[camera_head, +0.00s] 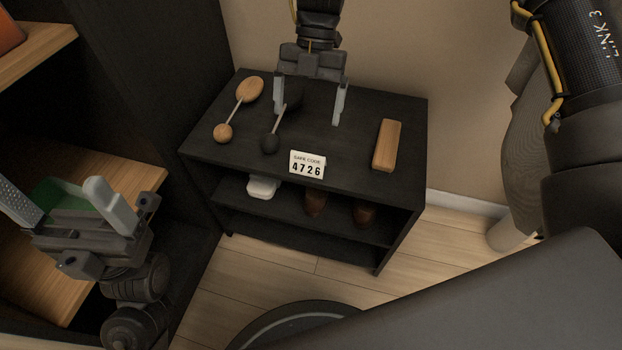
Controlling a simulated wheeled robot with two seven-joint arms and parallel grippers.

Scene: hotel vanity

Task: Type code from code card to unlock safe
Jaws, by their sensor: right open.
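The white code card (308,164) stands at the front edge of a dark shelf unit and reads "SAFE CODE 4726". My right gripper (308,105) comes down from the top, open and empty, above the unit's top behind the card. My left gripper (65,205) is at the lower left with its fingers wide apart, in front of a wooden shelf. A green thing (68,196) shows between its fingers, partly hidden; I cannot tell whether they touch it. No safe or keypad can be made out in this view.
The dark unit (345,150) bears two wooden-and-dark long-handled items (249,90) (269,144) and a wooden block (386,145). Its lower shelf holds a white item (263,187) and brown cups (315,203). A wooden shelf (130,180) is at left.

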